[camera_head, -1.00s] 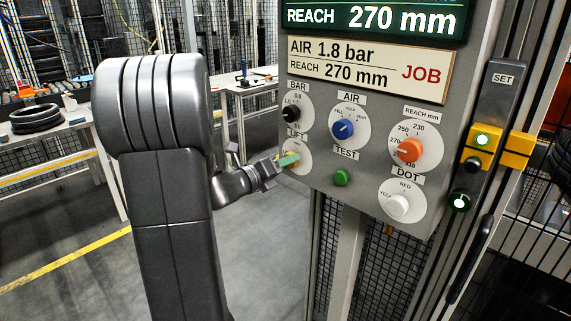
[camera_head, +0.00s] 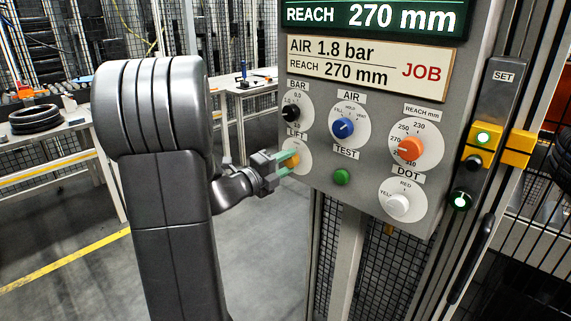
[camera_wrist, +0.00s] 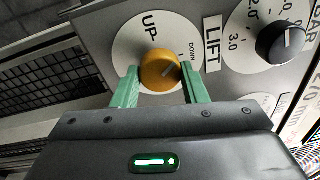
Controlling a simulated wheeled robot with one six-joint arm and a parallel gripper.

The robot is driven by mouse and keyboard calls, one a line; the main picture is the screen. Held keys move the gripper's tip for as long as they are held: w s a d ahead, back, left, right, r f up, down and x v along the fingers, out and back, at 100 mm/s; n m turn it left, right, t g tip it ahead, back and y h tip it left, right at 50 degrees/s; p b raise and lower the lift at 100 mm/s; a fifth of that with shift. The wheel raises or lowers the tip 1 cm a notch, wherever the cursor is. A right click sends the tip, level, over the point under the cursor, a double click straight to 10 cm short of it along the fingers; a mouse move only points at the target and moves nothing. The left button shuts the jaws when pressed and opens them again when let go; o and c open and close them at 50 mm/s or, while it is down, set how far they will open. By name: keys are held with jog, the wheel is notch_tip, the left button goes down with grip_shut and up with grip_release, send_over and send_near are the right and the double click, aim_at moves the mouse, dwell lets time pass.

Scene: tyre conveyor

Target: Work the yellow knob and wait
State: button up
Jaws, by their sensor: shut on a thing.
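The yellow knob (camera_head: 293,161) sits on the white LIFT dial at the lower left of the control panel. In the wrist view the yellow knob (camera_wrist: 161,69) is in the middle, with UP to its upper left and DOWN to its right. Its pale pointer mark faces right, towards the DOWN side. My gripper (camera_head: 286,163) is at the dial, one green finger above and one below the knob. In the wrist view my gripper (camera_wrist: 160,76) has a finger on each side of the knob and is shut on it.
The black BAR knob (camera_head: 291,113) is just above, the blue AIR knob (camera_head: 343,128) and green TEST button (camera_head: 341,177) to the right. The orange REACH knob (camera_head: 411,149) and white DOT knob (camera_head: 398,205) are farther right. The job card (camera_head: 365,68) reads AIR 1.8 bar, REACH 270 mm.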

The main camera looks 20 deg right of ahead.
jog(key=n+p, duration=0.1)
jog(key=n, duration=0.5)
jog(key=shift+r+t, duration=0.1)
jog(key=shift+t, duration=0.2)
jog(key=n+p, duration=0.1)
jog(key=n, duration=0.4)
jog(key=shift+t+p, duration=0.4)
jog(key=shift+n, duration=0.4)
jog(key=o, duration=1)
jog(key=shift+c, duration=0.2)
jog(key=v, duration=1.4)
jog(key=shift+b, duration=0.45)
jog(key=shift+d, duration=0.2)
